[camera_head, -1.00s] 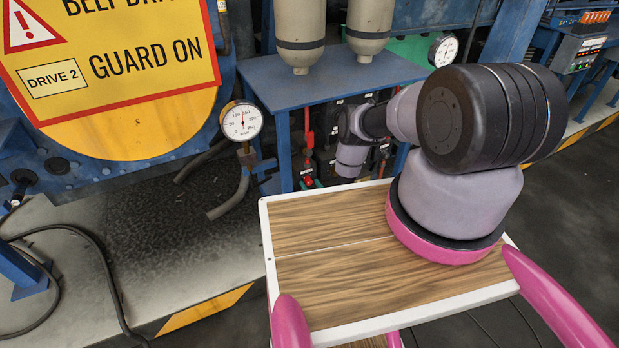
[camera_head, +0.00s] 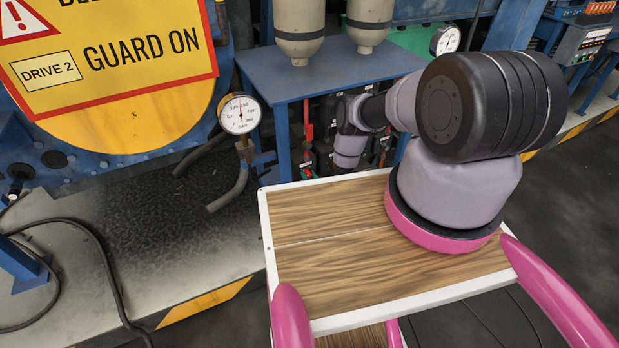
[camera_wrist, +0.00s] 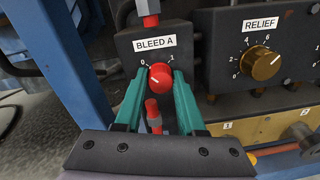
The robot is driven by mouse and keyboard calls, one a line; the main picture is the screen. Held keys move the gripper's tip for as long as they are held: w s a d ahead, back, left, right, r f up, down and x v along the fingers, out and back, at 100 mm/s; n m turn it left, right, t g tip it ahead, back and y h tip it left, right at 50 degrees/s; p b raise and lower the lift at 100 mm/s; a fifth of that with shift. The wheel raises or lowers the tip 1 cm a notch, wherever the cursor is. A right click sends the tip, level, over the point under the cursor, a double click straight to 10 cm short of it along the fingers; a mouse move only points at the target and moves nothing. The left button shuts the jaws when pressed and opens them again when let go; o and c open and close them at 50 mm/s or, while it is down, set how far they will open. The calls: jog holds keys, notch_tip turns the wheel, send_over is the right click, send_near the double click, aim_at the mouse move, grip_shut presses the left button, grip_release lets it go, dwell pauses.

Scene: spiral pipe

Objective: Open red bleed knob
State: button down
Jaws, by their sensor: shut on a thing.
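In the wrist view, the red bleed knob (camera_wrist: 160,77) sits on a dark panel under the label "BLEED A" (camera_wrist: 155,43), with 0 marked at its upper left and 1 at its upper right. A short white mark shows on its face; its exact setting is hard to read. My gripper (camera_wrist: 161,84) has its two teal fingers shut on the knob, one on each side. In the head view, my arm and the blue table's underside hide the knob and fingertips.
A brass "RELIEF" knob (camera_wrist: 260,63) is on the panel at right. A red valve handle (camera_wrist: 153,114) hangs just below the bleed knob, between my fingers. A blue post (camera_wrist: 82,75) stands close at left. A round gauge (camera_head: 239,114) is left of the blue table (camera_head: 300,80).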

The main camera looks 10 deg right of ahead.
jog(key=m, duration=0.4)
jog(key=shift+d+m, duration=0.1)
jog(key=shift+m, duration=0.2)
jog(key=m, duration=0.8)
jog(key=shift+m+y, duration=0.3)
jog(key=shift+d+f+m+g, duration=0.1)
jog(key=shift+m+g, duration=0.3)
jog(key=shift+m, duration=1.4)
jog(key=c, duration=0.5)
grip_release()
